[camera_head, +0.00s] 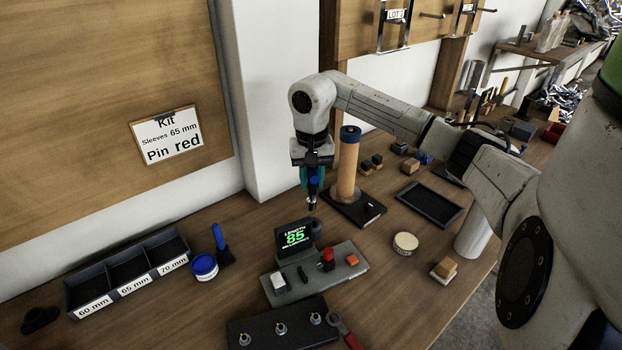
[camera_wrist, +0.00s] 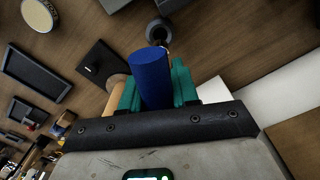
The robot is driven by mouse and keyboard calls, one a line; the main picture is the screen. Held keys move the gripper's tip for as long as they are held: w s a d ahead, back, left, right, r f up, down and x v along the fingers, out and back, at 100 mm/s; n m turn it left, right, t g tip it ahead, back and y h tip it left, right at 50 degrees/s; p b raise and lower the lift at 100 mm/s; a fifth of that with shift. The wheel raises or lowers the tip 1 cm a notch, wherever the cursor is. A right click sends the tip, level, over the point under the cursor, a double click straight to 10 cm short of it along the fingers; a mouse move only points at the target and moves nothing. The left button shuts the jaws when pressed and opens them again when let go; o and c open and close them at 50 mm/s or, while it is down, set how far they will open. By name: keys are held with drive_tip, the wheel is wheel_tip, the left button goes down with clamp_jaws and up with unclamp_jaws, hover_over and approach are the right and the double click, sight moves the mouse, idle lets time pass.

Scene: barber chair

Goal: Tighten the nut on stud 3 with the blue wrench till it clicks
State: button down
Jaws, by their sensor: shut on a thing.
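My gripper (camera_head: 313,184) hangs above the bench in front of the orange column, its teal fingers pointing down and shut on a blue-handled tool (camera_head: 314,181). In the wrist view the tool (camera_wrist: 151,76) shows as a thick blue cylinder between the teal fingers (camera_wrist: 158,90). Its working end is small and dark in the head view, so I cannot tell if it is the wrench. A dark plate (camera_head: 262,326) at the front carries three upright studs, left (camera_head: 245,339), middle (camera_head: 281,329) and right (camera_head: 316,318). Their numbers and nuts are too small to make out.
A red-handled wrench (camera_head: 345,328) lies at the plate's right end. Behind are a grey panel (camera_head: 340,267) with buttons and a display (camera_head: 296,238) reading 85. The orange column (camera_head: 348,165) stands close behind my gripper. A blue-handled item (camera_head: 219,238) stands beside a blue-banded tin (camera_head: 205,267).

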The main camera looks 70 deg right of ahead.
sight(312, 200)
drive_tip(key=shift+f+b, duration=2.55)
drive_tip(key=shift+f, duration=0.2)
drive_tip(key=shift+f+b, duration=1.9)
drive_tip(key=shift+b, duration=0.5)
drive_tip(key=c, duration=0.8)
unclamp_jaws()
wheel_tip(312, 200, up, 11)
drive_tip(key=shift+f, duration=0.1)
